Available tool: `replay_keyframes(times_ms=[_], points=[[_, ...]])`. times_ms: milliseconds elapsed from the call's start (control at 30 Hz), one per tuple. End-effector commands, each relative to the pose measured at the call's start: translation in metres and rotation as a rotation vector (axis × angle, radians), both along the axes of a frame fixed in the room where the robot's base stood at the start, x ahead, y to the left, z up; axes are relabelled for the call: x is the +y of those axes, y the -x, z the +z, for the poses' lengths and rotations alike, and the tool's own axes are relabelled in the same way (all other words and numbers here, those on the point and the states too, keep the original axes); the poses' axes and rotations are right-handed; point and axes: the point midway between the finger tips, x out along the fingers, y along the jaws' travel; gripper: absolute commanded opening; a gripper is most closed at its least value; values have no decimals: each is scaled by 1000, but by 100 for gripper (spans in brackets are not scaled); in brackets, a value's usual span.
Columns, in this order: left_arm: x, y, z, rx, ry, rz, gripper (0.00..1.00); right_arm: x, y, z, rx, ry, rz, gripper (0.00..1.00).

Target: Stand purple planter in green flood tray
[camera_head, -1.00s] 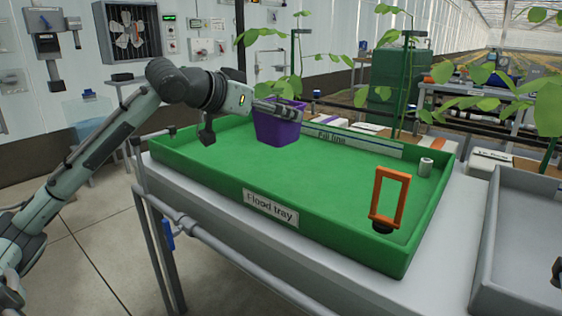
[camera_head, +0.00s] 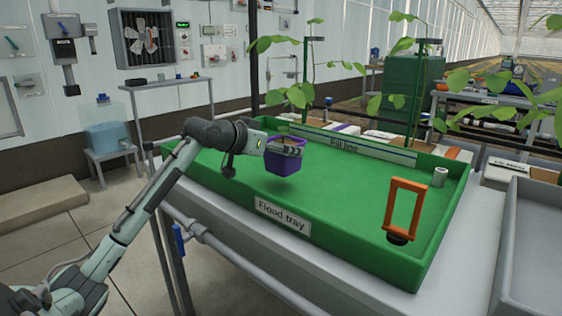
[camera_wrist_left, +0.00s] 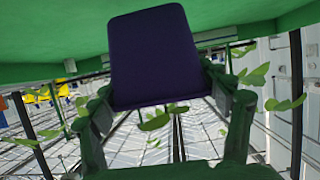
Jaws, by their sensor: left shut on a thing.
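The purple planter (camera_head: 284,167) is upright over the left back part of the green flood tray (camera_head: 345,205). A dark shadow shows on the tray floor just below it, so it appears to hang a little above the floor. My left gripper (camera_head: 289,150) is shut on the planter near its rim. In the left wrist view the planter (camera_wrist_left: 155,60) sits between the two fingers, with the green tray beyond it. My right gripper is not in view.
An orange frame (camera_head: 405,208) on a dark base stands in the tray's right front part. A small pale cylinder (camera_head: 440,177) stands at the right back. The tray's middle is clear. A grey tray (camera_head: 530,245) lies to the right.

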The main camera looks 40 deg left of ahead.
Motion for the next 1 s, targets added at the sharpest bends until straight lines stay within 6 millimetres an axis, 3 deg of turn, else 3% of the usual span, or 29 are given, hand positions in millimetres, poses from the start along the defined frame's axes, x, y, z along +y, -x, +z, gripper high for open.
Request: replay_keyframes(times_ms=[333, 733, 767, 900, 1000], points=[[0, -1, -38, -2, 1, 0, 41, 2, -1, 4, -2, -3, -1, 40], [0, -1, -44, -3, -1, 0, 41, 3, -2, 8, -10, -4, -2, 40], [0, -1, -44, -2, -1, 0, 81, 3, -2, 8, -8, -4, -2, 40], [0, -1, -44, -1, 0, 0, 98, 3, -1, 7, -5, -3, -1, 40], [0, -1, -44, -1, 0, 0, 98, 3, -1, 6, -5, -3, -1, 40]])
